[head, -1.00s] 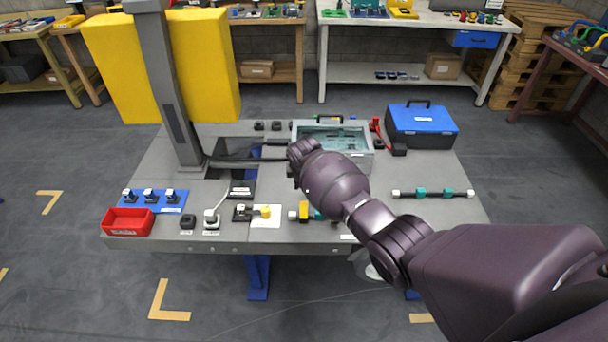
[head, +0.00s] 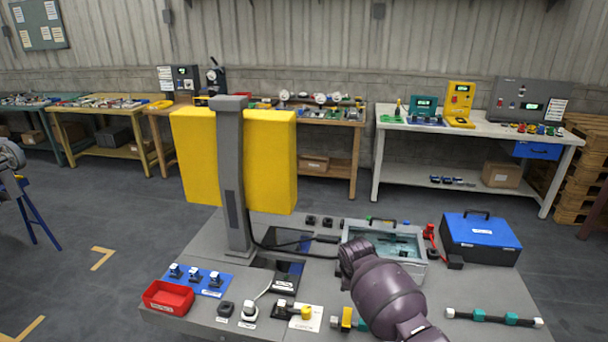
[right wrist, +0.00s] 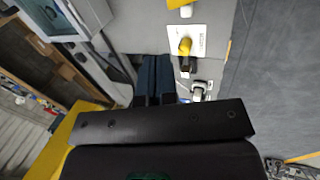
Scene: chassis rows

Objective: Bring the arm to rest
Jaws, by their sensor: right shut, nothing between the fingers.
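My right arm (head: 385,290) rises from the bottom edge of the head view, its wrist end in front of the grey case with a clear lid (head: 405,268). The right gripper's fingers cannot be made out clearly there. In the right wrist view the dark fingers of the right gripper (right wrist: 154,62) lie side by side, closed with nothing between them, above the grey table. A white card with a yellow-ended part (right wrist: 186,42) lies beyond them to the right. My left gripper is in neither view.
The table (head: 200,245) holds a grey column with yellow panels (head: 236,180), a red bin (head: 168,297), a blue board with several plugs (head: 213,288), a blue-lidded toolbox (head: 481,240) and a black bar with teal blocks (head: 494,317). Benches stand along the wall behind.

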